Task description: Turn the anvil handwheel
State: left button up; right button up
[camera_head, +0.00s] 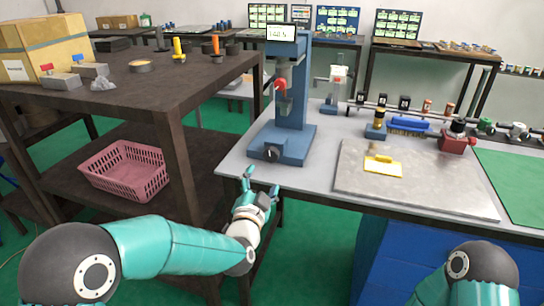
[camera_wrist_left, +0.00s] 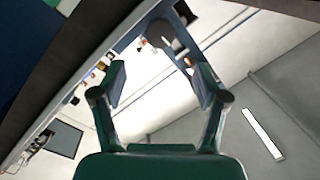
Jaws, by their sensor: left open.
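A blue bench tester (camera_head: 292,120) with a display on top stands at the left end of the grey workbench. A dark round knob (camera_head: 271,153) sits low on its front; it looks like the anvil handwheel, but it is too small to be certain. A red part (camera_head: 281,84) shows higher on the tester. My left gripper (camera_head: 260,181) is open and empty, just off the bench's front edge, below and apart from the knob. Its open fingers also show in the left wrist view (camera_wrist_left: 160,85). My right gripper is out of view.
The bench edge lies close to my left gripper.

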aim_at(270, 157)
pick_arm(q)
jog(key=w, duration=0.4)
jog(key=w+d+p, duration=0.1)
jog(key=w, duration=0.3)
jog(key=w+d, duration=0.1)
jog(key=w, duration=0.2)
jog(key=shift+w+d+f+p, duration=0.1)
jog(key=shift+w+d+p, duration=0.05)
jog(key=shift+w+p, duration=0.25)
jog(key=c, duration=1.1)
jog(key=shift+d, duration=0.1)
jog(key=shift+c, duration=0.3)
jog(key=shift+f+n+b, duration=0.15)
jog(key=shift+n+b, duration=1.05)
jog(key=shift+b, duration=0.05)
jog(key=n+b, duration=0.2)
jog(key=n, duration=0.1)
jog(key=shift+g, duration=0.4)
jog(key=n+b, duration=0.3)
jog(key=n, duration=0.2)
jog(key=shift+h+b, duration=0.3)
jog(key=shift+b, duration=0.05)
jog(key=shift+n+g+h+b, duration=0.45)
jog(key=shift+n+b, duration=0.95)
jog(key=shift+n, duration=0.9)
